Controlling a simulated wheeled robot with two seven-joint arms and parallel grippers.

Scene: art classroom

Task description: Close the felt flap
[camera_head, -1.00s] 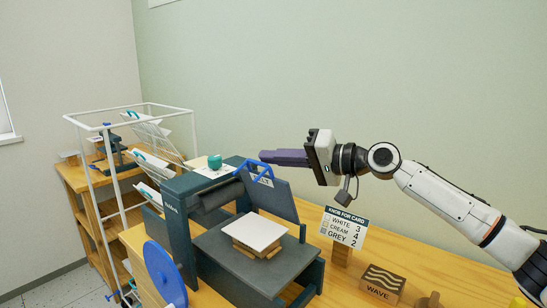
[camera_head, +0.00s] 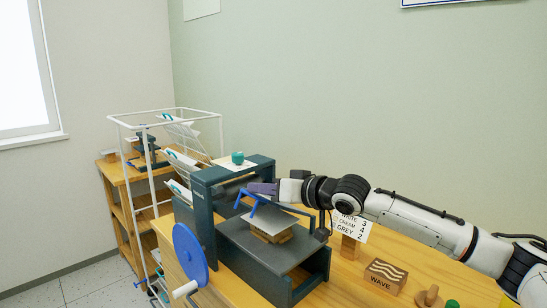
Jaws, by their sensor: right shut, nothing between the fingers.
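The felt flap is a dark panel on the dark grey press, with a blue handle (camera_head: 250,201) at its left end. It now leans low over the press bed (camera_head: 240,236); much of it is hidden or seen nearly edge-on, so I cannot tell its exact angle. A pale card (camera_head: 274,217) lies on a wooden block (camera_head: 270,230) on the bed, in shade. My right gripper (camera_head: 262,188) is shut and empty, with its purple fingers pointing left just behind the blue handle. I cannot tell whether they touch the flap. My left gripper is out of view.
A blue wheel (camera_head: 189,254) stands at the press's left side. A teal cup (camera_head: 237,158) sits on top. A card sign (camera_head: 351,226), partly behind my right arm, and a WAVE block (camera_head: 384,275) stand to the right. A white wire rack (camera_head: 152,193) is at left.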

